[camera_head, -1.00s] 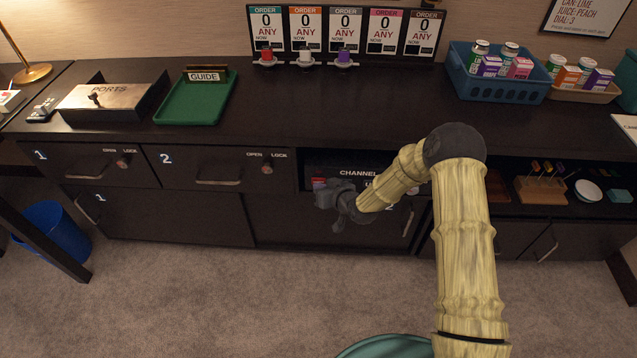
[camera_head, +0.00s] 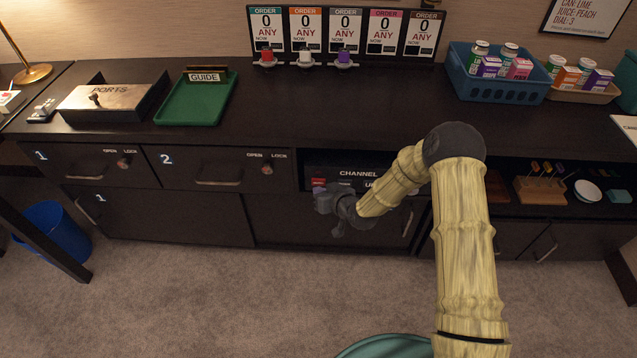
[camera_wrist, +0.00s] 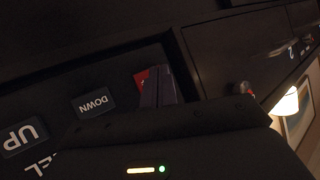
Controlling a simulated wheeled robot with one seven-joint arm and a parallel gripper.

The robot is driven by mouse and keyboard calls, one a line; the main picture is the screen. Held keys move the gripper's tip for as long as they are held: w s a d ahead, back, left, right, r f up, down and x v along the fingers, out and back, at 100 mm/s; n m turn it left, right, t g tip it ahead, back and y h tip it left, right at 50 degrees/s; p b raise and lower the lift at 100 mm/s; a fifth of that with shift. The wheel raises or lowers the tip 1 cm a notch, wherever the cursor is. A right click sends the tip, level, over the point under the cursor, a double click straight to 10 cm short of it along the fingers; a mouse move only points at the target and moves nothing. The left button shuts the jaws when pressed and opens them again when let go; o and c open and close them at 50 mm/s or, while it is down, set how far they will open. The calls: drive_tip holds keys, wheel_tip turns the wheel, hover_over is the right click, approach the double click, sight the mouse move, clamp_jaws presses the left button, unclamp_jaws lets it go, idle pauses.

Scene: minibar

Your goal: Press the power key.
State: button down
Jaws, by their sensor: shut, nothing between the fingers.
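A red key (camera_head: 319,183), with no readable label, sits at the left of the dark channel panel (camera_head: 318,171) in the open bay under the counter. It shows partly in the wrist view (camera_wrist: 141,77), behind my fingertips. My gripper (camera_head: 322,201) is shut and empty, just in front of and slightly below this key in the head view. In the wrist view my shut fingers (camera_wrist: 163,86) overlap the key's edge; I cannot tell whether they touch it. The DOWN key (camera_wrist: 94,102) and UP key (camera_wrist: 22,136) lie beside it on the same panel.
Drawer 2 (camera_head: 200,168) with its open/lock knob (camera_head: 267,169) is left of the bay. The counter edge overhangs the panel. A wooden block with sticks (camera_head: 540,190) stands in the shelf at right. The carpet in front is mostly clear.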

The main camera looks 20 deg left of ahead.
drive_tip(key=s, duration=0.2)
drive_tip(key=s+d+p, duration=0.1)
drive_tip(key=s, duration=0.2)
drive_tip(key=shift+d, duration=0.1)
idle(0.3)
idle(0.7)
